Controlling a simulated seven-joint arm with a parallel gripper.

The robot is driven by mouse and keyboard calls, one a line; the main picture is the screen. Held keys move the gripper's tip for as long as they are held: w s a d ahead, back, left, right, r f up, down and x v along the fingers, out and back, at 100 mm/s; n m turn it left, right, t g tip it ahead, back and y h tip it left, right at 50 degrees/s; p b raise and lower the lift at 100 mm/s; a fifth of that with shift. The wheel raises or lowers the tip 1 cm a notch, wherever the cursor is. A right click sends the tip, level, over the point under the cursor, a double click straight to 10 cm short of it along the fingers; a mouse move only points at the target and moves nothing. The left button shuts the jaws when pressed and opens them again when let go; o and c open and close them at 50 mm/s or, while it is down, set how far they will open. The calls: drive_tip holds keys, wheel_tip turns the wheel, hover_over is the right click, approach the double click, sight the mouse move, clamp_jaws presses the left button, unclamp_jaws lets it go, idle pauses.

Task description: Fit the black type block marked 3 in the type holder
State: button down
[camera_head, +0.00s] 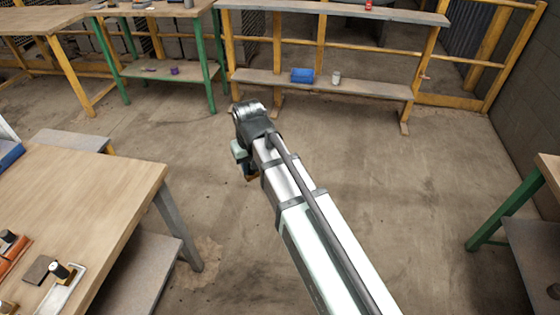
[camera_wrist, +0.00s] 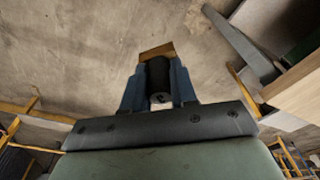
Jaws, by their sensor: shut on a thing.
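My gripper (camera_wrist: 159,88) is shut on a block with a black cylindrical body (camera_wrist: 158,75) and a flat brown end (camera_wrist: 157,50). No number can be read on it. In the head view my gripper (camera_head: 245,165) hangs over open floor, right of the wooden table, and only a small brown part of the block (camera_head: 252,178) shows. On that table a pale, bent frame (camera_head: 65,290) has a dark cylinder (camera_head: 60,270) with a light top at it. I cannot tell whether this frame is the type holder.
The wooden table (camera_head: 105,190) also bears a dark square plate (camera_head: 40,269), an orange tray (camera_head: 12,258) with a dark cylinder (camera_head: 8,237), and a blue item (camera_head: 10,154). Shelves with a blue box (camera_head: 302,75) stand at the back. The floor between is clear.

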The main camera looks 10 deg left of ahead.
drive_tip(key=s+a+r+n, duration=0.1)
drive_tip(key=s+a+n, duration=0.1)
drive_tip(key=s+a, duration=0.55)
drive_tip(key=s+a+n, duration=0.1)
drive_tip(key=s+a, duration=0.3)
drive_tip(key=a, duration=0.6)
drive_tip(key=s+a+r+n, duration=0.1)
drive_tip(key=s+a+n, duration=0.1)
drive_tip(key=s+a, duration=0.55)
drive_tip(key=s+a+r+n+g, duration=0.15)
drive_tip(key=s+a+n, duration=0.35)
drive_tip(key=s+a, duration=1.95)
drive_tip(key=s+a+r+m, duration=0.1)
drive_tip(key=a+r, duration=0.1)
drive_tip(key=a, duration=0.9)
drive_tip(key=shift+s+r+y, duration=0.15)
drive_tip(key=shift+r+y, duration=0.15)
drive_tip(key=shift+t, duration=0.25)
drive_tip(key=shift+f, duration=2.6)
drive_tip(key=shift+f, duration=1.55)
drive_tip(key=c, duration=0.8)
unclamp_jaws()
